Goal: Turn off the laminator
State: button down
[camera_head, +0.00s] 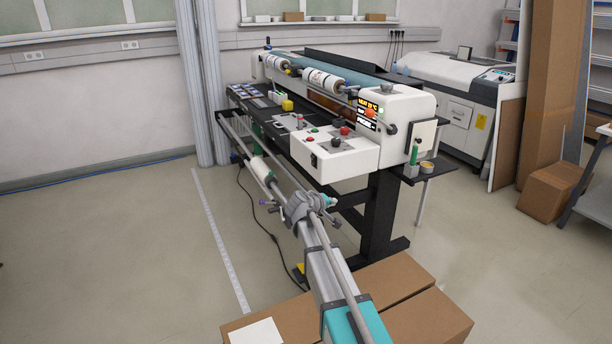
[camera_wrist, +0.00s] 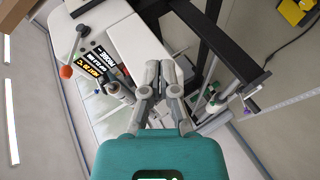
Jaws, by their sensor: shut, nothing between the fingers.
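The laminator (camera_head: 400,105) is a wide white machine with rollers. Its right end carries a lit display (camera_head: 368,109) with orange and white text and a small green light beside it. A control box (camera_head: 342,160) juts forward from that end. My gripper (camera_wrist: 160,66) is shut and empty, apart from the display and knob.
Brown cardboard boxes (camera_head: 400,290) lie at the front, beneath my arm. A small side tray (camera_head: 428,170) holds a green-topped item at the laminator's right. A yellow pedal (camera_head: 300,268) and a black cable lie on the floor. Open floor stretches to the left.

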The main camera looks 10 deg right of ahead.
aim_at(313, 161)
jog(key=w+a+n+t+b, duration=0.4)
jog(key=w+a, duration=0.2)
jog(key=w, duration=0.3)
jog(key=w+a+n+t+y+b, duration=0.1)
jog(key=w+a+n+t+b, duration=0.3)
jog(key=w+a, duration=0.2)
jog(key=w, duration=0.2)
jog(key=shift+w+n, duration=0.4)
jog(key=shift+w, duration=0.1)
jog(key=s+d+p+x, duration=0.1)
jog(key=d+x, duration=0.1)
jog(key=x, duration=1)
jog(key=shift+d+r, duration=0.2)
jog(key=shift+d, duration=0.2)
jog(key=shift+w+a, duration=0.1)
jog(key=shift+a, duration=0.05)
